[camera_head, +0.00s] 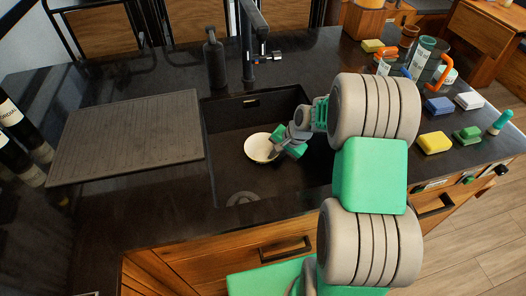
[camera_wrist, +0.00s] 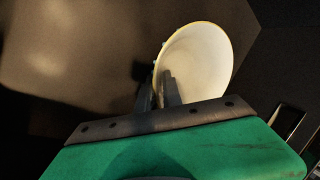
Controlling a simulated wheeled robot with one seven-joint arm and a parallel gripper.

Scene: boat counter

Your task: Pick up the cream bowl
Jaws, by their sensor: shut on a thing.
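The cream bowl (camera_head: 259,149) is in the dark sink basin (camera_head: 228,176), to the left of my gripper in the head view. My gripper (camera_head: 277,149) reaches into the sink from the right and is shut on the bowl's rim at its right side. In the wrist view the bowl (camera_wrist: 203,62) opens toward the camera, with one finger inside its wall and one outside; my gripper (camera_wrist: 163,88) covers part of its lower left edge. Whether the bowl touches the sink floor cannot be told.
A black faucet (camera_head: 249,40) and a dark soap bottle (camera_head: 214,60) stand behind the sink. A ribbed drainboard (camera_head: 130,138) lies left. Sponges, including a yellow one (camera_head: 434,142), and brushes are at right. Dark bottles (camera_head: 15,135) stand at far left.

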